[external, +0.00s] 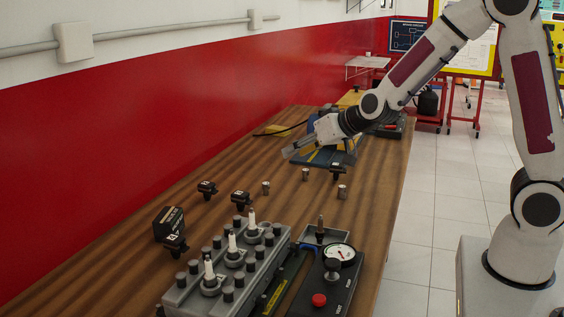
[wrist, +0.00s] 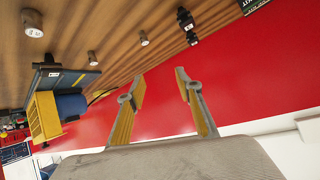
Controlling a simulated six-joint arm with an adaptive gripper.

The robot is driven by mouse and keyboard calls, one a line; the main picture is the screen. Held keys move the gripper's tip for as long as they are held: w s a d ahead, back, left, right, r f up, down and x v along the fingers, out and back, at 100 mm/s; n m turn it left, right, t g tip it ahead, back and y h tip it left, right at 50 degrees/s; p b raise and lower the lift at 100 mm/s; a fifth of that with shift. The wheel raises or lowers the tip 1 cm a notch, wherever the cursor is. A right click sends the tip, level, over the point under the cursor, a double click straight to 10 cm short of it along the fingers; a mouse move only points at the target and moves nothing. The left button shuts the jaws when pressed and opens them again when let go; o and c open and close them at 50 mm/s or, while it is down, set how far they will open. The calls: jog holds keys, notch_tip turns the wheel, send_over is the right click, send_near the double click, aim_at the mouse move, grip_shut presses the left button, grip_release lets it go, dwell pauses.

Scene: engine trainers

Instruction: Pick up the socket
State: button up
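Several small metal cylinders that look like sockets stand upright and apart on the wooden table. In the external view one stands at the left (external: 266,187), one in the middle (external: 306,174) and one at the right (external: 342,192). In the wrist view three such cylinders show near the top: one at the far left (wrist: 32,24), one lower (wrist: 92,57) and one towards the middle (wrist: 143,38). I cannot tell which one the task means. My gripper (external: 290,152) is above the table, beyond them. Its fingers (wrist: 159,80) are apart, with nothing between them.
A grey engine block with spark plugs (external: 225,265) and a black gauge box (external: 330,280) stand at the near end. Black connectors (external: 207,188) lie around the sockets. A blue-and-yellow device (external: 325,157) is beneath my gripper. The red wall (external: 150,130) borders the table's left side.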

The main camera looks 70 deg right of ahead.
jog(key=w+d+f+m+h, duration=0.2)
jog(key=d+f+h, duration=0.1)
jog(key=d+f, duration=0.4)
jog(key=m+g+h, duration=0.1)
jog(key=h, duration=0.2)
send_near(306, 170)
jog(key=w, duration=0.3)
jog(key=shift+a, duration=0.1)
jog(key=shift+s+d+f+h, duration=0.3)
jog(key=shift+d+f, duration=0.1)
jog(key=shift+d, duration=0.2)
jog(key=shift+w+d+f+g, duration=0.3)
jog(key=shift+w+d+f, duration=0.25)
jog(key=shift+w+d, duration=0.3)
jog(key=shift+d, duration=0.15)
jog(key=shift+s+x, duration=0.15)
jog(key=shift+x, duration=0.6)
jog(key=shift+s+x, duration=0.15)
jog(key=shift+x, duration=1.8)
jog(key=shift+c, duration=0.4)
